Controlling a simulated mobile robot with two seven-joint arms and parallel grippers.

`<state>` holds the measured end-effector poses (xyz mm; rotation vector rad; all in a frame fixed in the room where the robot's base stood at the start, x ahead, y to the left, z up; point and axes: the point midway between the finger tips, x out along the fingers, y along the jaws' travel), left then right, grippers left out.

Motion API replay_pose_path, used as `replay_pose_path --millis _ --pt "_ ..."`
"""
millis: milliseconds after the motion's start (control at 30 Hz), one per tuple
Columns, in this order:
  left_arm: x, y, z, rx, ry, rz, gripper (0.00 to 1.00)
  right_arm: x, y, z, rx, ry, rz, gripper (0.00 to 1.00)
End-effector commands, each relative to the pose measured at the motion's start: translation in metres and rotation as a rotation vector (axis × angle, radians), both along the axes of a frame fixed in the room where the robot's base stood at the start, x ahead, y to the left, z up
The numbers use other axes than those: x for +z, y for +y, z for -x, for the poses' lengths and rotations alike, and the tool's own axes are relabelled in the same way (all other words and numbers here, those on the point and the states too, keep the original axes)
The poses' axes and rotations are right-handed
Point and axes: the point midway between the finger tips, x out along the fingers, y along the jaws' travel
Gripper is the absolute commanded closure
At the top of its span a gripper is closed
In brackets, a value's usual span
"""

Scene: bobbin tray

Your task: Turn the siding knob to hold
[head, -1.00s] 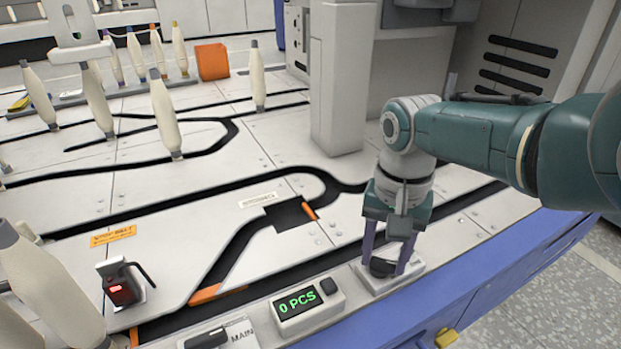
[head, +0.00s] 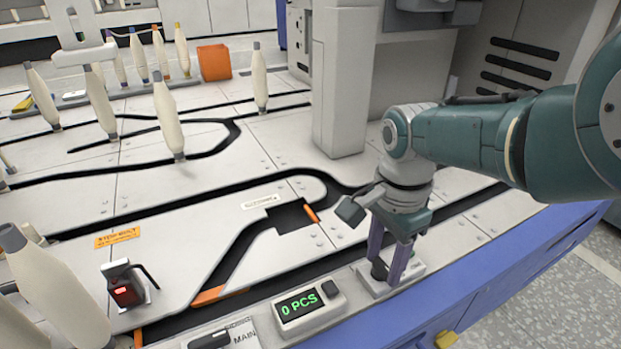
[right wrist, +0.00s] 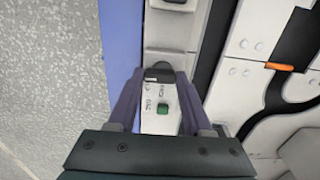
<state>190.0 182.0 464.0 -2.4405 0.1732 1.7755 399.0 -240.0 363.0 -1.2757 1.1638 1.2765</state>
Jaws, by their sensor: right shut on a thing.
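The black siding knob (head: 379,269) sits on a small pale plate (head: 416,271) at the table's front edge. My right gripper (head: 387,272) reaches down from above and is shut on the knob. In the right wrist view the dark knob (right wrist: 159,72) shows between the purple fingertips (right wrist: 161,78). The plate (right wrist: 152,124) there carries small lettering too blurred to read and a green button (right wrist: 162,109). The fingers hide part of the knob in the head view. My left gripper is not in view.
A counter reading "0 PCS" (head: 301,303) stands just left of the knob plate. A MAIN switch (head: 212,340) lies farther left. Several pale bobbins (head: 168,115) stand in the black tracks. A grey post (head: 344,90) rises behind my right arm.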

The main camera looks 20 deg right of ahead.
Motion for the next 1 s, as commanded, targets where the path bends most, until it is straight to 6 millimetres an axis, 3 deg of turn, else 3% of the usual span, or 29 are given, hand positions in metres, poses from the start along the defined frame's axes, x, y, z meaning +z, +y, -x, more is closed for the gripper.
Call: replay_pose_path --millis 567,600,833,1000 --pt "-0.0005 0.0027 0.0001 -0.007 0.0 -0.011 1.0 -0.0015 -0.0009 0.0009 -0.031 0.001 0.002 1.0" --pt "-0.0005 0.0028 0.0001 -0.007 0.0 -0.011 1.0 -0.0015 -0.0009 0.0009 -0.031 0.001 0.002 0.46" --pt "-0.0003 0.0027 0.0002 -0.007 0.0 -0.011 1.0 -0.0008 -0.0006 0.0006 -0.029 0.001 0.001 0.2" --pt "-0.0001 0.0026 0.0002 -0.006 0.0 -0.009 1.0 -0.0004 -0.0003 0.0003 -0.029 0.0 0.001 0.2"
